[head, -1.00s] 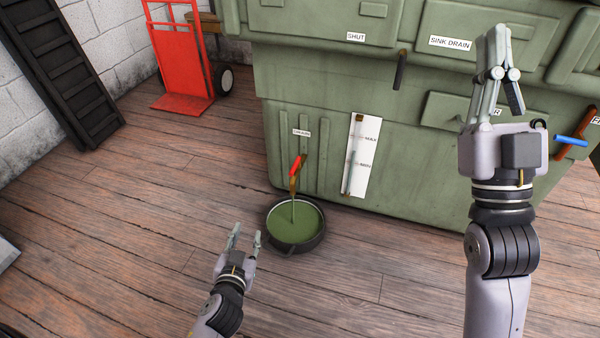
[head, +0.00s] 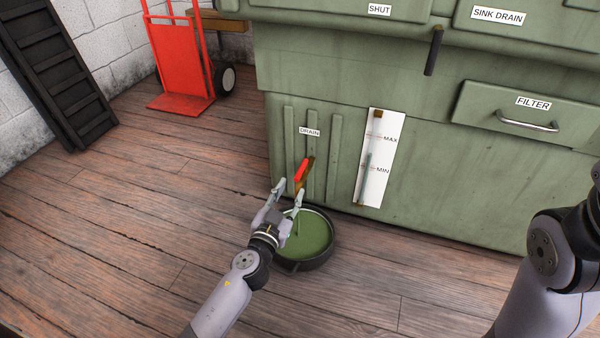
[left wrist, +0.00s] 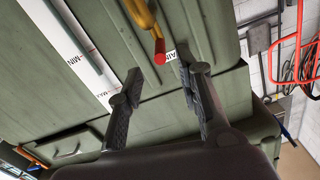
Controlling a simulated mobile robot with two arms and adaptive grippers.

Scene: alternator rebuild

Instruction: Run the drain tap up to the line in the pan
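The drain tap (head: 301,172), brass with a red handle, sticks out low on the green machine under a DRAIN label. It also shows in the left wrist view (left wrist: 158,48), ahead of the fingers. The black round pan (head: 322,258) stands on the floor below it and holds green liquid (head: 314,232). I cannot make out a line inside the pan. A thin stream seems to fall from the tap, partly hidden by my gripper. My left gripper (head: 285,190) is open and empty just short of the handle; its fingers (left wrist: 157,82) are spread wide. My right gripper is out of view.
A gauge with MAX and MIN marks (head: 386,150) is on the machine right of the tap. A black lever (head: 433,52) and a FILTER drawer (head: 513,118) are higher up. A red hand truck (head: 182,70) stands at back left. The left floor is clear.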

